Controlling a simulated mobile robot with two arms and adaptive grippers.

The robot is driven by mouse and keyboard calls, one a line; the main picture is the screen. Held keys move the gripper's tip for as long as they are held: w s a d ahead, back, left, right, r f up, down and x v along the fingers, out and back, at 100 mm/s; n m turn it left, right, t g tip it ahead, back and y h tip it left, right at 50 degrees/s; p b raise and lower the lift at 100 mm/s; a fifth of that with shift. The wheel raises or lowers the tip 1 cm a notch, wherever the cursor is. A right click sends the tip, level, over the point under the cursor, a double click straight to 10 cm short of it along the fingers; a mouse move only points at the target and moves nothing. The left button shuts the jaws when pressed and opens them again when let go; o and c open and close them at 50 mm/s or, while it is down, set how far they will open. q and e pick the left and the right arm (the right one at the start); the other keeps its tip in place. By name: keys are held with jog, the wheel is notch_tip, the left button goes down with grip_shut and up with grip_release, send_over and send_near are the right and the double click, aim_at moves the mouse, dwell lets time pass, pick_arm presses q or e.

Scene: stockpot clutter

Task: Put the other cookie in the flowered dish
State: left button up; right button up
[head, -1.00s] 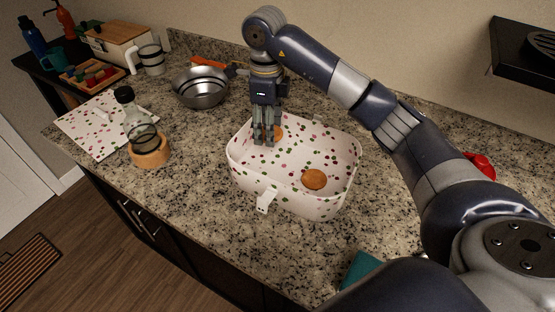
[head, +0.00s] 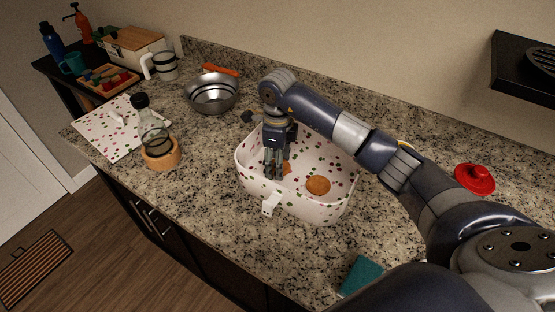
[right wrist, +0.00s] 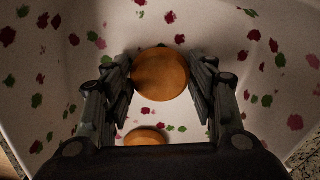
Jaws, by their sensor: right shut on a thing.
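The flowered dish (head: 297,207) is a white rectangular tub with red and green spots on the counter. One round orange-brown cookie (head: 318,185) lies on its floor, right of my right gripper. My right gripper (head: 274,175) points down inside the dish, toward its left side, shut on another cookie (head: 288,168). In the right wrist view this held cookie (right wrist: 160,73) shows between the two fingers, and the loose cookie (right wrist: 145,135) is partly hidden by the gripper body. In the head view the fingers partly cover the held cookie. My left gripper is out of view.
A metal bowl (head: 212,94) stands behind the dish. A glass bottle (head: 152,130) in a wooden ring and a spotted board (head: 97,134) are to the left. A teal sponge (head: 361,276) lies in front right, a red lid (head: 474,178) at right.

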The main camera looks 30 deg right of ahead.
jog(key=shift+f, duration=0.15)
jog(key=o, duration=0.6)
jog(key=shift+c, duration=0.2)
jog(key=o, duration=0.3)
jog(key=shift+o, duration=0.2)
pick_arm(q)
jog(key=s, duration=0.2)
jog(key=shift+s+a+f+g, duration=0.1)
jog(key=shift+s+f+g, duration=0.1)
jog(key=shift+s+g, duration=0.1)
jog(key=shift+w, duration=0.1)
